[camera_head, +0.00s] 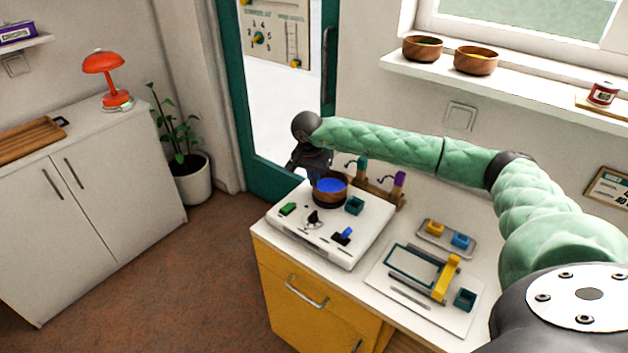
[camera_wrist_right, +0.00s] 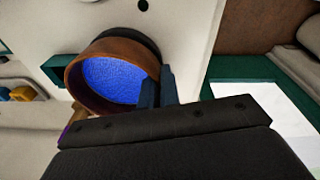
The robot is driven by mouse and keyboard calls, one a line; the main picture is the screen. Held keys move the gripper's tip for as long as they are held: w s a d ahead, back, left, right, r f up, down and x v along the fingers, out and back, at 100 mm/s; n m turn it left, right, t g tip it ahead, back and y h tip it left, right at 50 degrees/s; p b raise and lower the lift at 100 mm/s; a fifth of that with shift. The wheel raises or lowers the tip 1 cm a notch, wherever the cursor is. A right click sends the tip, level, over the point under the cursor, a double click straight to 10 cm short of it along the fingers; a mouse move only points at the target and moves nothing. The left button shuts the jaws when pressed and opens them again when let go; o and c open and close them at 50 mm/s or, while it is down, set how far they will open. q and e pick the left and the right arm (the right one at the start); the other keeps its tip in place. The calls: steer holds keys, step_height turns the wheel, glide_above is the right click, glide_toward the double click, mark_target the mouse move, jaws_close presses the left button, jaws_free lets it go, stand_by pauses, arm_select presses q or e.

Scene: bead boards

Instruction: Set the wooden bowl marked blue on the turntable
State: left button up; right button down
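The wooden bowl (camera_head: 329,190), blue inside, is at the back of the white board (camera_head: 352,236). In the right wrist view the bowl (camera_wrist_right: 112,80) is close in front of my right gripper. A black round disc, which may be the turntable (camera_wrist_right: 137,36), shows behind the bowl. The bowl hides most of it, and I cannot tell whether they touch. My right gripper (camera_head: 316,172) is at the bowl's left rim. In the wrist view its fingers (camera_wrist_right: 160,88) stand close together with the bowl's wall between them. My left gripper is not in view.
A teal open box (camera_head: 354,205), a green block (camera_head: 288,208) and a blue-topped switch (camera_head: 342,236) sit on the board. Teal and purple-handled tools (camera_head: 398,182) stand behind. Two other wooden bowls (camera_head: 476,61) (camera_head: 422,48) are on the windowsill. A tray with blocks (camera_head: 446,238) lies right.

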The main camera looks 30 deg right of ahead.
steer(key=c, duration=1.6)
jaws_free()
steer(key=shift+o, duration=0.2)
steer(key=shift+r, duration=0.1)
steer(key=shift+r+p, duration=0.75)
steer(key=shift+r, duration=2.7)
